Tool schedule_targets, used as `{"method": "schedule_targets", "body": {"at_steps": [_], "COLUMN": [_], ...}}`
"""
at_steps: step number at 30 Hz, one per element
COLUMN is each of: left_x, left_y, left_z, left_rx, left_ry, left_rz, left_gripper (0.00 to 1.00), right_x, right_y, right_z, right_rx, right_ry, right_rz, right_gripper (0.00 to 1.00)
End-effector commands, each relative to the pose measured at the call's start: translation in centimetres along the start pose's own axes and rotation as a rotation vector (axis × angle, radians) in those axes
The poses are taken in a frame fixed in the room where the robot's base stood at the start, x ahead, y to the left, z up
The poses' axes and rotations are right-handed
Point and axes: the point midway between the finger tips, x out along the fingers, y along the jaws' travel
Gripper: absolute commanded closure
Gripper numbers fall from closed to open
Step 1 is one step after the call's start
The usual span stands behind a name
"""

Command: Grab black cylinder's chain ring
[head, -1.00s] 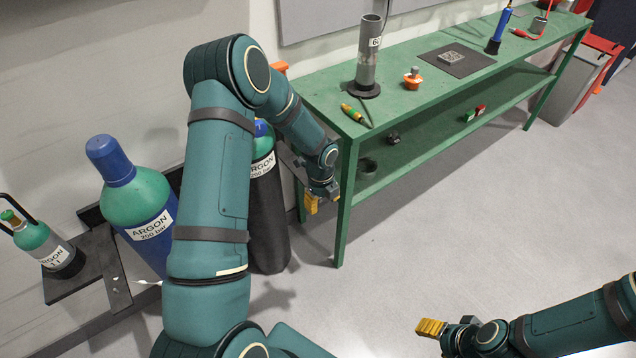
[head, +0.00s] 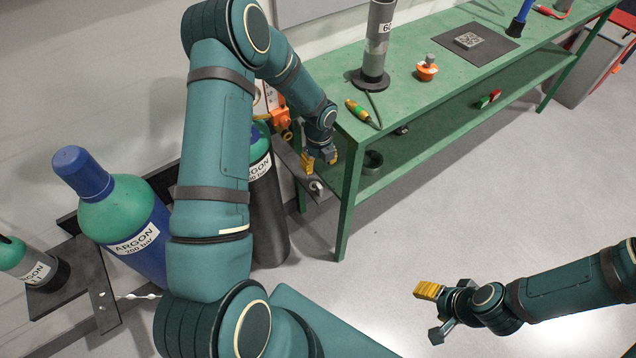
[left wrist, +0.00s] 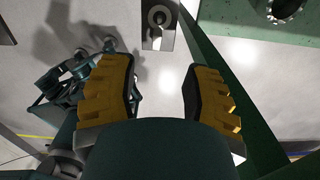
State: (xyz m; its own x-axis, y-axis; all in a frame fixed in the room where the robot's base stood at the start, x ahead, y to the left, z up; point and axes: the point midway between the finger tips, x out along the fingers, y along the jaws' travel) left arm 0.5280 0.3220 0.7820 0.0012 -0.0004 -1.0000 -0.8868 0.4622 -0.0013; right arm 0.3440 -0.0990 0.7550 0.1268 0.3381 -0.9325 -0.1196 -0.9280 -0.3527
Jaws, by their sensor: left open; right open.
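The black cylinder (head: 268,215) has a green shoulder and a white ARGON label; it stands upright, partly hidden behind my left arm. A dark grey bracket arm (head: 298,174) sticks out beside it, with a small round metal piece (head: 316,187) at its end, apparently the chain ring. The left wrist view shows a round ring-like piece (left wrist: 159,17) on a grey plate, at the top between the fingers. My left gripper (head: 320,161) is open and empty, apparently just above the bracket end. My right gripper (head: 433,313) is open and empty over the floor.
The green table (head: 430,95) stands close to the right of my left gripper, its leg (head: 347,205) nearby. A blue ARGON cylinder (head: 155,255), with a bracket and chain (head: 140,296), stands at left. Floor at right is clear.

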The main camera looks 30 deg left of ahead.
Motion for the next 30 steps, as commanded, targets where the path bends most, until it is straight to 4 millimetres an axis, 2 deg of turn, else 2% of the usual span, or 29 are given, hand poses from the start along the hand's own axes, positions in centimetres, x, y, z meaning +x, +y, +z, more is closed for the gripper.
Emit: {"method": "schedule_targets", "body": {"at_steps": [3,9,17,25,30], "left_x": [2.4,5.2,6.5,10.2,11.3], "left_y": [0.1,0.0,0.1,0.3,0.3], "left_z": [-0.1,0.0,0.0,0.0,0.1], "left_rx": [0.001,0.001,0.000,0.001,0.000], "left_ry": [0.002,0.001,0.000,0.001,0.000], "left_rz": [0.004,0.002,0.002,0.002,0.001], "left_gripper": [0.52,0.52,0.52,0.52,0.52], "right_x": [0.6,1.2,1.4,2.4,2.5], "right_y": [0.2,0.5,0.5,0.9,0.9], "right_z": [-0.1,-0.1,-0.2,-0.3,-0.3], "right_rx": [0.000,0.000,-0.001,-0.002,-0.002], "right_ry": [0.002,0.006,0.008,0.012,0.013], "right_rz": [0.000,0.001,0.000,0.001,0.001], "right_gripper": [0.41,0.41,0.41,0.41,0.41]}}
